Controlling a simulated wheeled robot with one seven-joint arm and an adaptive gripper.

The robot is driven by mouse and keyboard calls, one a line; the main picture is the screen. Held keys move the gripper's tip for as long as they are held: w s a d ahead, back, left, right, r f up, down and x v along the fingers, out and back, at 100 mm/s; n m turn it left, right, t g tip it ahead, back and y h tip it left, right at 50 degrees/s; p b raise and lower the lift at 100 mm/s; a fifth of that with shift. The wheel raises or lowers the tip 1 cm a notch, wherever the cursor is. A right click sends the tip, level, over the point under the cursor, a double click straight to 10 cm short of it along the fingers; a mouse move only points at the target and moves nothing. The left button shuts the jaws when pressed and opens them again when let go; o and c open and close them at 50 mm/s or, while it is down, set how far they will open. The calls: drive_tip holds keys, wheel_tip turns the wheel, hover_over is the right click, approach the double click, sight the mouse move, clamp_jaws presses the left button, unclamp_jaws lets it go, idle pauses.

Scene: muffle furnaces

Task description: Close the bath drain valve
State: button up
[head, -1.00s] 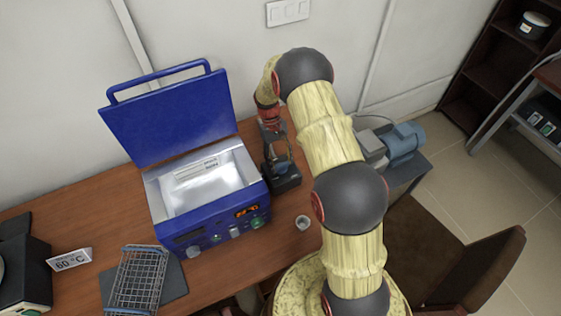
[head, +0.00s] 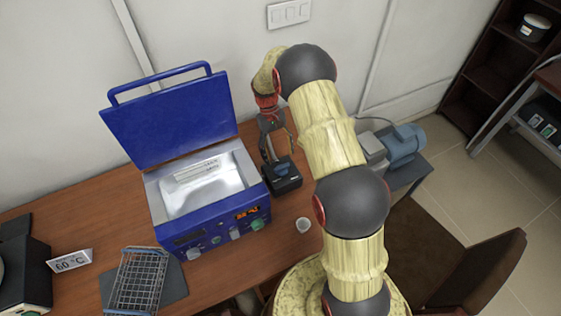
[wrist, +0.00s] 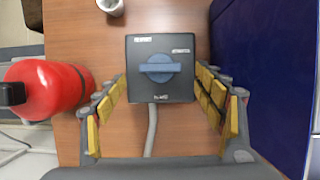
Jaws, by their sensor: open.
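The blue bath (head: 215,215) stands on the bench with its lid (head: 170,120) raised. It also shows at the right edge of the wrist view (wrist: 262,60). Beside it stands a small black box (head: 287,186) with a blue rotary knob. In the wrist view the knob (wrist: 160,68) has its bar lying crosswise; two small labels above it are too small to read. My gripper (head: 280,152) is open above the box. In the wrist view its fingers (wrist: 162,85) flank the box, with nothing between them touching the knob. I cannot tell for sure which part is the drain valve.
A small cup (head: 303,225) stands near the box. A wire basket (head: 137,282) and a 60 °C sign (head: 70,261) lie left of the bath. A red cylinder (wrist: 48,90) is left of my gripper in the wrist view. A chair (head: 470,265) stands at the right.

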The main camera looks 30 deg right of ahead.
drive_tip(key=v, duration=0.7)
drive_tip(key=shift+w+r, duration=0.1)
idle(0.5)
drive_tip(key=s+a+r+t+b, duration=0.1)
drive_tip(key=s+a+r+t, duration=0.2)
drive_tip(key=s+r, duration=0.4)
drive_tip(key=s+a+r+t+b, duration=0.2)
drive_tip(key=s+r, duration=0.5)
drive_tip(key=s, duration=0.6)
drive_tip(key=s+a+r+t+b, duration=0.2)
drive_tip(key=s+a+r+t, duration=0.3)
drive_tip(key=s+r, duration=0.3)
drive_tip(key=s, duration=0.2)
drive_tip(key=shift+s+a, duration=0.4)
